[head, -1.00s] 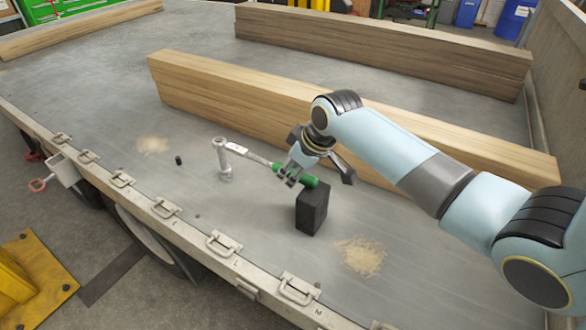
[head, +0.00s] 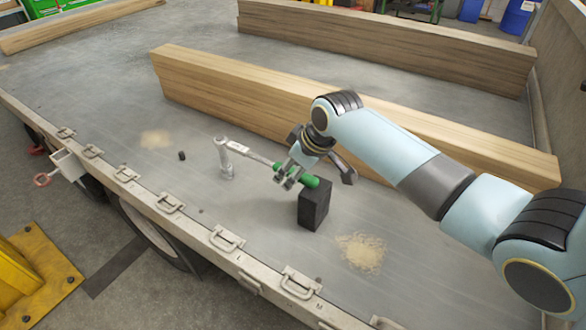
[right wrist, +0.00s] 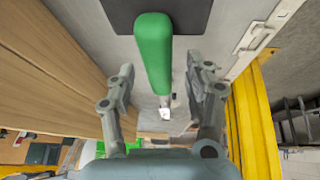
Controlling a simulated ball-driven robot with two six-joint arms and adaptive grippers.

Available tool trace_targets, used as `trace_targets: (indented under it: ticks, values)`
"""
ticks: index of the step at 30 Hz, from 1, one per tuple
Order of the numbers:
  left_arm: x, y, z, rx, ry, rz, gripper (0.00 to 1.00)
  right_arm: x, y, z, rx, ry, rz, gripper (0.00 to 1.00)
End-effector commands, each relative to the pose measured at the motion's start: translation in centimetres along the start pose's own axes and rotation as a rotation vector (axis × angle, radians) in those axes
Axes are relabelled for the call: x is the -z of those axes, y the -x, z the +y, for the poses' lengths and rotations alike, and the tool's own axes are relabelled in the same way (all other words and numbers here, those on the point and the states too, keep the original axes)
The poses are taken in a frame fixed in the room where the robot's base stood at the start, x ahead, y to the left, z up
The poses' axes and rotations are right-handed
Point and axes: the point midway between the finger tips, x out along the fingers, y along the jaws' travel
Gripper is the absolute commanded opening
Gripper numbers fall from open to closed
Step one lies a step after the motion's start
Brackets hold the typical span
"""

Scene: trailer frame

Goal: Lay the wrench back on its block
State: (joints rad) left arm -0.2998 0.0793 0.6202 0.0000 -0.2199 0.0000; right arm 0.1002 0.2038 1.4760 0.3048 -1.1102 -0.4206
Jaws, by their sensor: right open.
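The wrench has a green handle (head: 310,181) and a silver shaft (head: 258,158). Its head end is at the top of an upright bolt (head: 226,165), and its handle end is over the top of the black block (head: 313,208). I cannot tell whether the handle presses on the block. My right gripper (head: 287,180) is at the handle, just left of the block. In the right wrist view its fingers are spread, with the green handle (right wrist: 153,55) between them and a gap on each side. The dark block (right wrist: 190,14) lies under the handle's end there. My left gripper is out of view.
A long timber beam (head: 230,95) lies on the trailer bed behind the wrench. A small dark piece (head: 182,156) lies left of the bolt. Sawdust (head: 362,252) lies right of the block. The latched trailer edge (head: 225,240) runs along the front. The bed between is clear.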

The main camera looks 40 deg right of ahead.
Motion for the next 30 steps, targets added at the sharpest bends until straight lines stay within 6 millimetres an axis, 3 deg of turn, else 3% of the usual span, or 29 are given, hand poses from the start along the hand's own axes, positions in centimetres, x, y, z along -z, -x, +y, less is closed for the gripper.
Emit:
trace_targets:
  ticks: [4, 8, 15, 21, 30]
  values:
    - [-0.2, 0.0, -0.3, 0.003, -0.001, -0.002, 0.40, -0.2, 0.2, 0.0, 0.000, 0.000, -0.004, 0.53]
    - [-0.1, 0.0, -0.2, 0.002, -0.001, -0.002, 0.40, -0.1, 1.8, 0.1, -0.002, 0.001, -0.002, 0.53]
    - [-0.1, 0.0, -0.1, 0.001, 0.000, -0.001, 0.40, -0.1, 7.2, 0.1, -0.004, 0.004, 0.001, 0.53]
    - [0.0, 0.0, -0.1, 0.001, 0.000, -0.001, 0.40, 0.0, 10.7, 0.1, -0.002, 0.002, 0.000, 0.53]
    - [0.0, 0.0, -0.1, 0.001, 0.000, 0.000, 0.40, 0.0, 12.0, 0.0, 0.000, 0.000, -0.001, 0.53]
